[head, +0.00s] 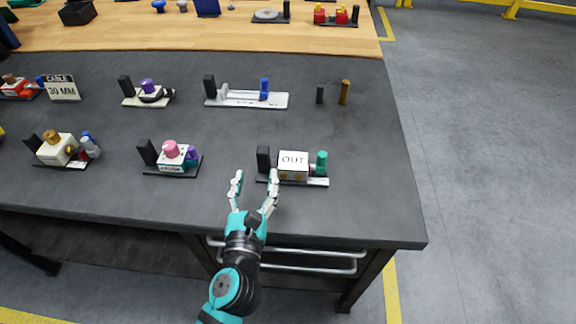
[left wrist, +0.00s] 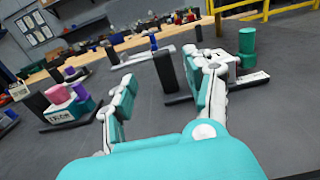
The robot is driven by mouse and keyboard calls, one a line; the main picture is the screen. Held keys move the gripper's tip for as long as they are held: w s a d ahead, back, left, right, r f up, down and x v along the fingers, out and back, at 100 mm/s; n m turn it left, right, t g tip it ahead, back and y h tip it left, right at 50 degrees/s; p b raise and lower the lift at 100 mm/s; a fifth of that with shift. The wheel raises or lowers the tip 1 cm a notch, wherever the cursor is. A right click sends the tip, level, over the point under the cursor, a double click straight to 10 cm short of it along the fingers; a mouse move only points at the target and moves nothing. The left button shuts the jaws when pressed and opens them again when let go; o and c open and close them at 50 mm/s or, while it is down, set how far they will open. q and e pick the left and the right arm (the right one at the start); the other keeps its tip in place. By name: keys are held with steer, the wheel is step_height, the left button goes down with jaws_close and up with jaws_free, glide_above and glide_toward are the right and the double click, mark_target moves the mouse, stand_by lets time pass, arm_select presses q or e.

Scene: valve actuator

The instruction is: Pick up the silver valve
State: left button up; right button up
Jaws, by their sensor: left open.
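A small silver-grey valve part (head: 223,91) stands on a white plate (head: 247,99), between a black upright block and a blue piece (head: 264,88). Another silvery part with a blue top (head: 90,147) sits beside a cream block at the left; I cannot tell which is the silver valve. My left gripper (head: 255,178) is open and empty over the table's front part, in front of the white OUT box (head: 293,160) assembly. In the left wrist view, the gripper (left wrist: 166,76) has its fingers spread, with a black block (left wrist: 166,72) showing between them.
A pink-and-purple assembly (head: 172,154) stands left of the gripper, with a teal cylinder (head: 322,163) to its right. Dark and brass posts (head: 344,92) stand at the far right. The dark table top (head: 375,195) is clear at the front right corner.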

mark_target(262, 155)
arm_select(q)
steer(key=w, duration=0.9)
steer(key=shift+d, duration=0.1)
steer(key=shift+c, duration=0.5)
jaws_close()
steer(key=shift+r, duration=0.1)
